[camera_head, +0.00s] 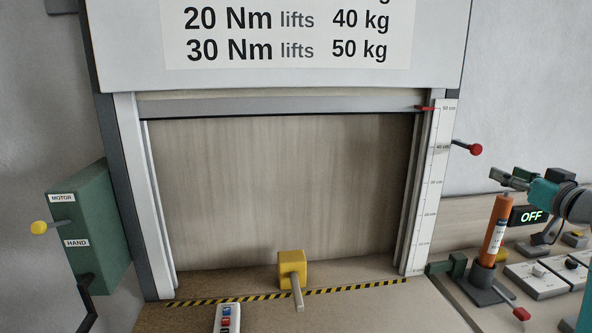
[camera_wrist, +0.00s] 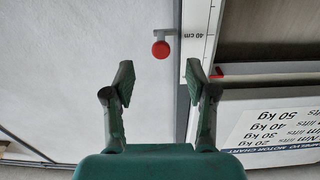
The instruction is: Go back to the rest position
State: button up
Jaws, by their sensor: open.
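My gripper (camera_head: 508,178) is at the right in the head view, above the orange cylinder and to the right of the shutter frame. In the wrist view its two green fingers (camera_wrist: 160,78) are spread apart with nothing between them. The red knob (camera_head: 475,149) on a short rod sticks out from the right side of the scale. In the wrist view the red knob (camera_wrist: 161,49) shows beyond the fingertips, apart from them. The shutter (camera_head: 280,105) is raised, with its red pointer (camera_head: 425,108) near the 50 cm mark.
An orange cylinder (camera_head: 494,230) stands in a dark holder below my gripper, near a display reading OFF (camera_head: 531,216). Switch boxes (camera_head: 537,278) lie at the right. A yellow block (camera_head: 291,265) sits at the striped line, and a green box (camera_head: 95,220) hangs at left.

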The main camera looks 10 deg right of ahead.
jog(key=s+a+f+m, duration=0.1)
jog(key=a+f, duration=0.4)
jog(key=f, duration=0.6)
jog(key=s+a+f+m+h, duration=0.1)
jog(key=s+a+f, duration=0.2)
jog(key=f, duration=0.8)
jog(key=s+a+f+m+g+h, duration=0.1)
jog(key=s+a+f+m, duration=0.1)
jog(key=a+f, duration=0.5)
jog(key=shift+s+f, duration=0.2)
jog(key=shift+f, duration=0.85)
jog(key=shift+s+f, duration=0.2)
jog(key=shift+f, duration=0.8)
jog(key=s+a+f+g, duration=0.1)
jog(key=s+a+f, duration=0.4)
jog(key=s, duration=0.3)
jog(key=s+a+f, duration=0.4)
jog(key=s, duration=0.4)
jog(key=s+a+f+g, duration=0.1)
jog(key=s+a+f, duration=0.4)
jog(key=s, duration=0.3)
jog(key=s+a+r+n, duration=0.2)
jog(key=s, duration=0.8)
jog(key=s+a+r+n+y, duration=0.1)
jog(key=s+a+r+n, duration=0.1)
jog(key=s, duration=0.8)
jog(key=shift+s+a+r+y, duration=0.3)
jog(key=shift+s+a+r, duration=0.1)
jog(key=shift+a+r, duration=0.4)
